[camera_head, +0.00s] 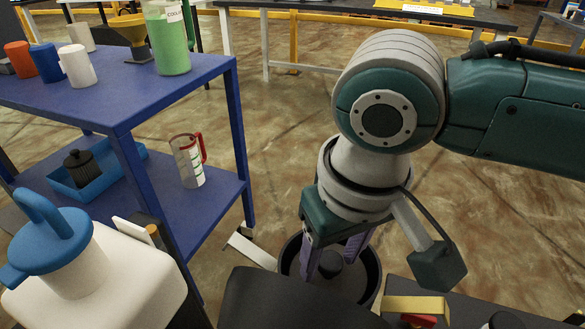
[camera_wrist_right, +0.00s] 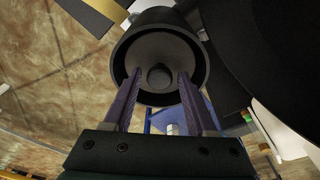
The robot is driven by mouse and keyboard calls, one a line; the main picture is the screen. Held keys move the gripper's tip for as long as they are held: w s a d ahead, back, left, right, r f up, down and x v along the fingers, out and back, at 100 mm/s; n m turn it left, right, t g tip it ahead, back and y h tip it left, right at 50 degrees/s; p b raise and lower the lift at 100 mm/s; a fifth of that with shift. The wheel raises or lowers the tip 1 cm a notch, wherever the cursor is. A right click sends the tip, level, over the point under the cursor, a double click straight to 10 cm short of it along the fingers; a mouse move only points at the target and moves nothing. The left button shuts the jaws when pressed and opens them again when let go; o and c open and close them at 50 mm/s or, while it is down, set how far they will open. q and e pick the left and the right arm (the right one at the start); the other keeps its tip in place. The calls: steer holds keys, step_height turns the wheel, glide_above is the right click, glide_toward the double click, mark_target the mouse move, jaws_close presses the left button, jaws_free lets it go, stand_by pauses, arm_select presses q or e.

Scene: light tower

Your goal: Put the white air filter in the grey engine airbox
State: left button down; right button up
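My right gripper (camera_head: 334,258) points down into a dark round open-topped container (camera_head: 370,279) and is open. Its two purple fingers stand on either side of a small dark knob (camera_head: 329,264) inside the container, with gaps showing. The right wrist view shows the same container (camera_wrist_right: 203,62), with a grey inside and the round knob (camera_wrist_right: 159,77) between the fingertips of the right gripper (camera_wrist_right: 160,76). I cannot tell whether this container is the grey engine airbox. I cannot make out the white air filter in either view. My left gripper is not in view.
A blue two-level shelf (camera_head: 120,105) at left holds several mugs, a yellow funnel (camera_head: 131,30), a green coolant jug (camera_head: 168,40), a blue tray (camera_head: 65,180) and a measuring jug (camera_head: 188,160). A white blue-capped container (camera_head: 100,280) stands near left. Open floor (camera_head: 275,140) lies beyond.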

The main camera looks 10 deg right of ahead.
steer(key=shift+o, duration=0.5)
step_height(320, 180, up, 12)
steer(key=s+p, duration=0.1)
steer(key=p, duration=0.4)
steer(key=shift+s+d, duration=0.2)
steer(key=shift+s, duration=0.15)
steer(key=shift+r, duration=0.1)
